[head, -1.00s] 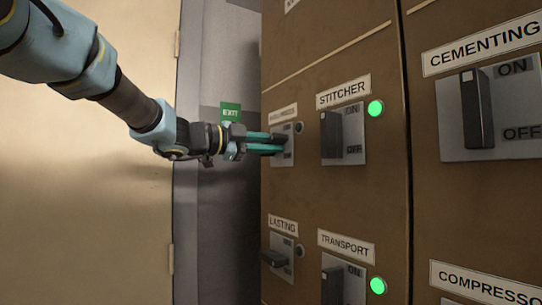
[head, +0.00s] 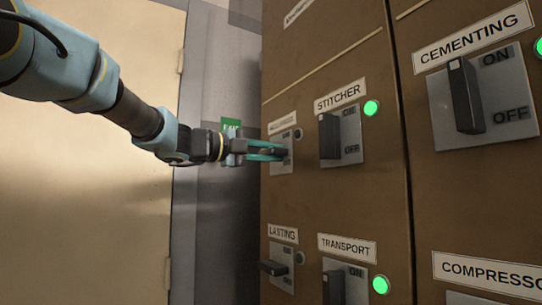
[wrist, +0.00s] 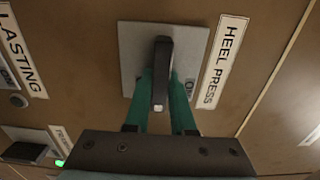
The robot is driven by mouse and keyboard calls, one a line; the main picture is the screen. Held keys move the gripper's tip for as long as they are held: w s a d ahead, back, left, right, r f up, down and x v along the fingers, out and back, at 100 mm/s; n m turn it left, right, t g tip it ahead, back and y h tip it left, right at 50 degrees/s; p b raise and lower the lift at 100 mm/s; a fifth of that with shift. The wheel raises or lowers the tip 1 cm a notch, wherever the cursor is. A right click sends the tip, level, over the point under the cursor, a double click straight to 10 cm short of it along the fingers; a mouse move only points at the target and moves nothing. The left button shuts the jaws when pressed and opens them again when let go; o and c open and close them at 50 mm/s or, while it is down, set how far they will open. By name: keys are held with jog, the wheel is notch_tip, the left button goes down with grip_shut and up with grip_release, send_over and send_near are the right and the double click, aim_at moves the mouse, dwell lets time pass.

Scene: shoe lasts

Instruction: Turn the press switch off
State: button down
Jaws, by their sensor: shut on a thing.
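The heel press switch plate (head: 279,166) is at the upper left of the brown panel in the head view. Its small label above is hard to read there. In the wrist view the plate (wrist: 133,48) sits beside a "HEEL PRESS" label (wrist: 224,60). My gripper (head: 279,152) is at the plate, with its teal fingers shut on the black handle (wrist: 161,65), one on each side. The lamp (head: 299,134) beside this plate is dark. The fingers partly hide the handle.
The stitcher switch (head: 329,136), with a green lamp, is close to the right. The lasting switch (head: 273,268) is below, its handle sideways. Transport (head: 334,287) and cementing (head: 465,95) switches are farther right. A pale door (head: 95,210) stands left.

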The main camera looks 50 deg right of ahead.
jog(key=shift+f, duration=0.1)
jog(key=c, duration=0.8)
grip_release()
jog(key=shift+o, duration=0.2)
jog(key=b+v, duration=0.2)
jog(key=v, duration=0.9)
jog(key=shift+d, duration=0.1)
